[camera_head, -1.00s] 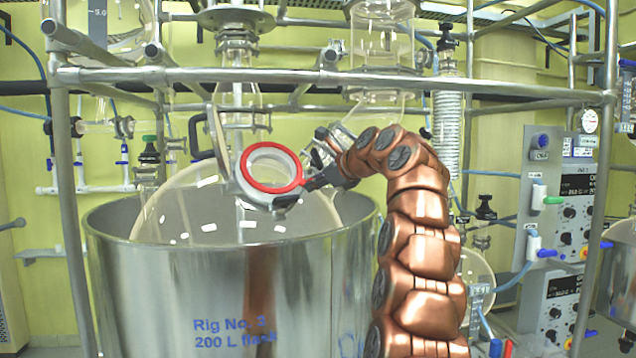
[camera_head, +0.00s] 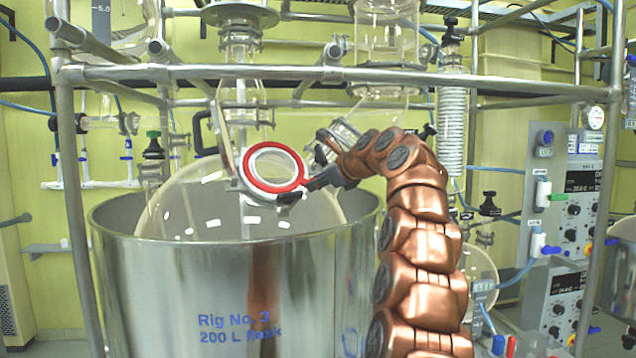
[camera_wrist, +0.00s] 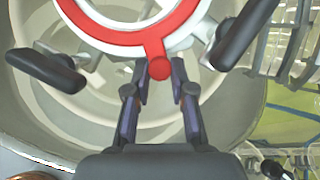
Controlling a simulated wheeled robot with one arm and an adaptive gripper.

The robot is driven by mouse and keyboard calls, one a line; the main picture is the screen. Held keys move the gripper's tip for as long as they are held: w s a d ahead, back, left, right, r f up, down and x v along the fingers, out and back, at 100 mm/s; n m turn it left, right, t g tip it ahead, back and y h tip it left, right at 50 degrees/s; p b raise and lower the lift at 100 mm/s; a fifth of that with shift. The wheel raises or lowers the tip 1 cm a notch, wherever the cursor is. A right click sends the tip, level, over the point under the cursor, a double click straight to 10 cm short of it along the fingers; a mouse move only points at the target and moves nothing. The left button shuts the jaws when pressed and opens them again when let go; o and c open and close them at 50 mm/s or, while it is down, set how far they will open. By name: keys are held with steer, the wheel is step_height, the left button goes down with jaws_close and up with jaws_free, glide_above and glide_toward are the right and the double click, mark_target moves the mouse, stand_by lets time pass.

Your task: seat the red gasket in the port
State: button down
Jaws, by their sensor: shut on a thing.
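The red gasket (camera_head: 249,181) is a flat ring with a short tab. It faces me in front of the pale, round rim of the port (camera_head: 239,185) on the large glass flask. In the wrist view the gasket (camera_wrist: 112,38) crosses the top, its tab pointing down between my fingertips. My gripper (camera_wrist: 158,75) is shut on this tab; it also shows in the head view (camera_head: 305,190) at the ring's lower right. The gasket overlaps the port rim closely. I cannot tell whether they touch or a small gap remains.
The glass flask (camera_head: 185,205) sits in a steel vessel (camera_head: 165,275). Dark handles (camera_wrist: 45,68) flank the port on both sides. A metal frame bar (camera_head: 400,82) crosses above my arm. Control panels (camera_head: 568,200) stand at the right.

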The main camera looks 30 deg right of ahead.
steer(key=c, duration=0.9)
jaws_free()
steer(key=shift+s+r, duration=0.1)
steer(key=v, duration=1.1)
steer(key=shift+s+r, duration=0.15)
steer(key=shift+s, duration=0.2)
